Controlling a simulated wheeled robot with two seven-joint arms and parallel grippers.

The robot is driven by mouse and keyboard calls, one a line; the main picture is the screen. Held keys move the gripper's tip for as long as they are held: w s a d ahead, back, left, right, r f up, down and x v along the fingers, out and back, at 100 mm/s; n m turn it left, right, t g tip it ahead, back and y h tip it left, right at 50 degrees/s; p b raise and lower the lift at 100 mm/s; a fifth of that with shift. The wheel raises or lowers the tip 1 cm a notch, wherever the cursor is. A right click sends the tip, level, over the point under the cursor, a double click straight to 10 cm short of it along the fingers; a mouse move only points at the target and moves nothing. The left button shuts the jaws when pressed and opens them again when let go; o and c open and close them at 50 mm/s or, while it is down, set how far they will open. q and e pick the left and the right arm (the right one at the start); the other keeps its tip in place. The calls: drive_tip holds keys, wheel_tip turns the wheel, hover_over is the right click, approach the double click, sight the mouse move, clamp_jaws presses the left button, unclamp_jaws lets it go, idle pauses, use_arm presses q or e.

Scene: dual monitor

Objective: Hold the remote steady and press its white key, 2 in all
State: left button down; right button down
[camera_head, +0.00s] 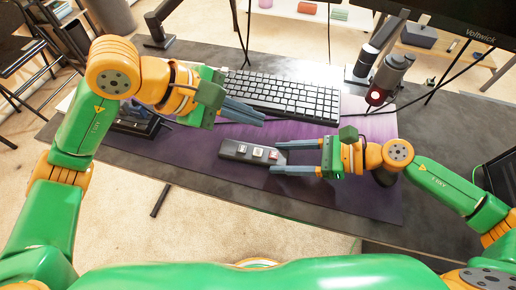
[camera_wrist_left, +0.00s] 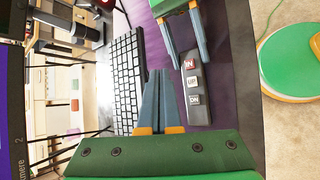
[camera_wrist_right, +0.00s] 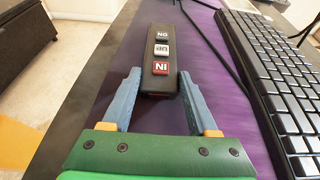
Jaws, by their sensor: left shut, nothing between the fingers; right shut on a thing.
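The dark remote (camera_head: 232,153) lies over the purple mat, its long side running left to right in the head view. It has a dark key (camera_wrist_right: 163,35), a white key (camera_wrist_right: 162,50) in the middle and a red key (camera_wrist_right: 161,68). My right gripper (camera_wrist_right: 160,76) is shut on the remote's red-key end, one finger on each side; it also shows in the head view (camera_head: 276,158). My left gripper (camera_head: 263,119) is shut and empty, apart from the remote on its keyboard side. Its closed tips also show in the left wrist view (camera_wrist_left: 160,73).
A keyboard (camera_head: 285,97) lies behind the remote, close to my left gripper. A microphone (camera_head: 388,78) stands at the back right, below a monitor (camera_head: 450,25). The purple mat (camera_head: 340,200) is clear in front of the remote.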

use_arm(q)
wheel_tip(320, 180, down, 8)
drive_tip(key=shift+r, duration=0.15)
idle(2.1)
drive_tip(key=shift+f, duration=0.4)
drive_tip(key=shift+f, duration=0.35)
idle(0.5)
drive_tip(key=shift+r, duration=0.8)
drive_tip(key=shift+r, duration=2.5)
idle(0.6)
